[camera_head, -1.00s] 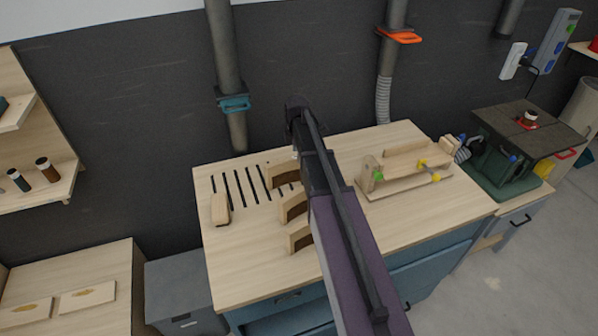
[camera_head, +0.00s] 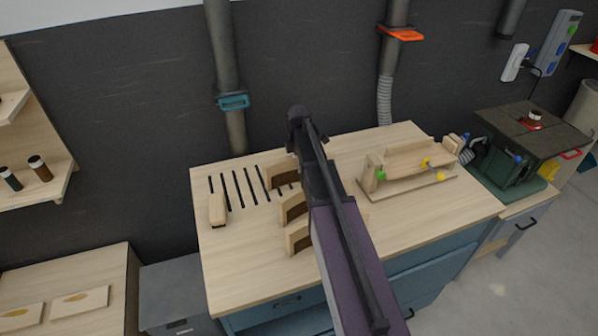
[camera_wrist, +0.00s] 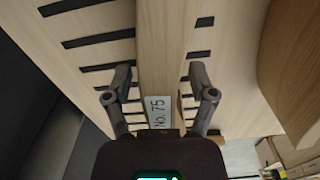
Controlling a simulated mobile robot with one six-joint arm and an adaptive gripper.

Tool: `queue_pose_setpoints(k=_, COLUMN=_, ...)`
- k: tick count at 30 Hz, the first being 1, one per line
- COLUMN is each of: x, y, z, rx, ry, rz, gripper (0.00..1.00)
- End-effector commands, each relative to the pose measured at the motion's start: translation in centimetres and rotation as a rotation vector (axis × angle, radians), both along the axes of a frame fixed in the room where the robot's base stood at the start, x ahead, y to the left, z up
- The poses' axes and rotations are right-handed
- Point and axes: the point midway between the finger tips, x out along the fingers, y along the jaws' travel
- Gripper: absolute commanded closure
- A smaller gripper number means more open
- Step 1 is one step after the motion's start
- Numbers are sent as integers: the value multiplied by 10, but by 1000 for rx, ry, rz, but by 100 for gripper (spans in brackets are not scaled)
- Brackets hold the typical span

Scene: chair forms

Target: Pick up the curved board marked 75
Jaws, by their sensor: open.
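The board marked "No. 75" (camera_wrist: 160,60) is a pale wooden piece that runs up the middle of the wrist view, its white label facing the camera. My gripper (camera_wrist: 160,76) is open, with one finger on each side of this board. A gap shows on both sides, and the board is not gripped. In the head view, several curved boards stand in a row on the workbench (camera_head: 240,270): a back one (camera_head: 277,173), a middle one (camera_head: 291,207) and a front one (camera_head: 298,238). No number is readable there, and my arm hides my gripper.
Dark slots (camera_head: 239,187) cut the bench top around the back board. A small wooden block (camera_head: 217,210) stands at the left. A wooden jig (camera_head: 405,170) with green and yellow knobs lies right of my arm. A brown curved piece (camera_wrist: 292,70) is close on the right in the wrist view.

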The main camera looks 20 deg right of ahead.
Motion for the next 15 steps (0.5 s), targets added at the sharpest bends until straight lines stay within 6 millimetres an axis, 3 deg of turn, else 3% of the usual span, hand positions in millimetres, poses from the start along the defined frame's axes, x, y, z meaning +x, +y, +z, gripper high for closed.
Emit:
queue_pose_setpoints(k=10, x=0, y=0, z=0, rx=0, ry=0, rz=0, gripper=27)
queue_pose_setpoints(k=11, x=0, y=0, z=0, rx=0, ry=0, rz=0, gripper=30)
queue_pose_setpoints(k=15, x=0, y=0, z=0, rx=0, ry=0, rz=0, gripper=72)
